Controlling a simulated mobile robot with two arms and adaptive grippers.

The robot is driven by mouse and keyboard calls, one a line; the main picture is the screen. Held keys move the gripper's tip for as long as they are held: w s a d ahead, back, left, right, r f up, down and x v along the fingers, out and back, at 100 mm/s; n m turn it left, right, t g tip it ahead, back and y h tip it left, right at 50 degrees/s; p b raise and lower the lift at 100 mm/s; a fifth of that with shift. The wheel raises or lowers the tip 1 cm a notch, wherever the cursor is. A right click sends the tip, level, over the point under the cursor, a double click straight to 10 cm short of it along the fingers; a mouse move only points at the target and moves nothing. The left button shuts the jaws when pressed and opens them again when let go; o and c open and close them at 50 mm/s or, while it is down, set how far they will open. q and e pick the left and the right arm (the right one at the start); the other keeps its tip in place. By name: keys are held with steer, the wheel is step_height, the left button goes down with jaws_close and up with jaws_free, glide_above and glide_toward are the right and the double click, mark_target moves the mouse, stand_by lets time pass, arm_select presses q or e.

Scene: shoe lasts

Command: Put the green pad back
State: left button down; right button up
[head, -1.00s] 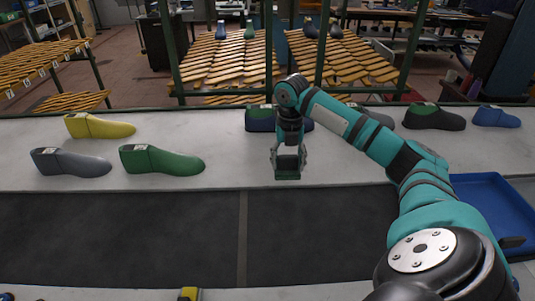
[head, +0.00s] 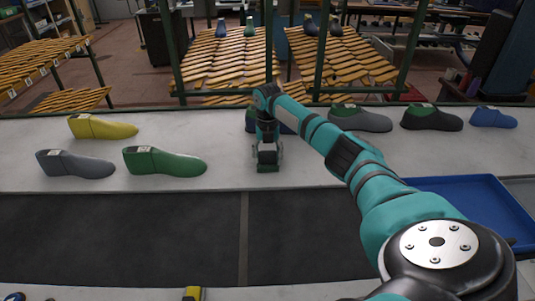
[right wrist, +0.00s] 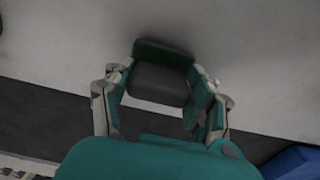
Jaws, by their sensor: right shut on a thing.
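The green pad (head: 267,168) is in my right gripper (head: 267,160), low over the white table near its edge with the dark mat. In the right wrist view, the pad (right wrist: 165,52) is a green block with a dark grey face, between the fingers of the right gripper (right wrist: 160,92). I cannot tell whether its underside touches the table. My left gripper is not in view.
A green last (head: 165,163), a grey last (head: 75,164) and a yellow last (head: 102,128) stand at left. A dark blue last (head: 250,118) is partly hidden behind my right arm. Several more stand at right. A blue tray (head: 470,205) lies at right.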

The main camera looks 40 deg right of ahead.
mark_target(267, 151)
steer(key=shift+f, duration=0.15)
steer(key=o, duration=1.1)
steer(key=shift+o, duration=0.2)
steer(key=shift+r, duration=0.2)
step_height(267, 151, up, 12)
steer(key=shift+b, duration=1.25)
steer(key=shift+a+f, duration=0.1)
